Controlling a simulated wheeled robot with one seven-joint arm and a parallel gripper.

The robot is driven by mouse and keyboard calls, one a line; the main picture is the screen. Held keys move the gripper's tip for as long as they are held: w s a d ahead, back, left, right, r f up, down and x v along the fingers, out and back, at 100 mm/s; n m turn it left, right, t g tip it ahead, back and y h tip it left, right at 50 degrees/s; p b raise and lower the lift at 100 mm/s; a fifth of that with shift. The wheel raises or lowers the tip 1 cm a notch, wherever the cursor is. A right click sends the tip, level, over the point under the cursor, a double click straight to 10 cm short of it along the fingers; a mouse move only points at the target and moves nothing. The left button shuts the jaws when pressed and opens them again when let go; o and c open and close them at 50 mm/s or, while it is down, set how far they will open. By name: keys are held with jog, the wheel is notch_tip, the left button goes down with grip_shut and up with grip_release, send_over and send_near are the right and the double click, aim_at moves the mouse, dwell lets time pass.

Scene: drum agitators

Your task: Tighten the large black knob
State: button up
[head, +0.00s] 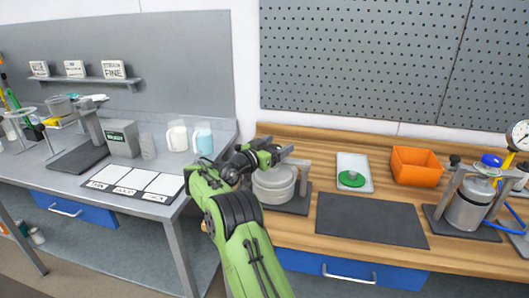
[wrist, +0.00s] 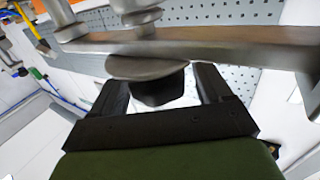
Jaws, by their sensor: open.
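The large black knob (wrist: 160,88) shows in the wrist view below a round metal disc (wrist: 147,66) and a metal crossbar (wrist: 220,46). My gripper (wrist: 163,84) is open, with one black finger on each side of the knob. Gaps show between the knob and both fingers, so it is not gripped. In the head view my gripper (head: 276,154) is at the top of a device with a grey drum (head: 273,186) on the wooden bench. My arm and gripper hide the knob there.
A dark mat (head: 371,220), a tray with a green disc (head: 352,180) and an orange bin (head: 416,167) are to the right of the device. A second drum device (head: 467,208) stands at the far right. A grey bench (head: 60,178) is on the left.

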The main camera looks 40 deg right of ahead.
jog(key=s+a+b, duration=0.1)
jog(key=s+a, duration=0.1)
jog(key=a, duration=1.2)
jog(key=shift+a, duration=0.3)
jog(key=shift+s, duration=0.1)
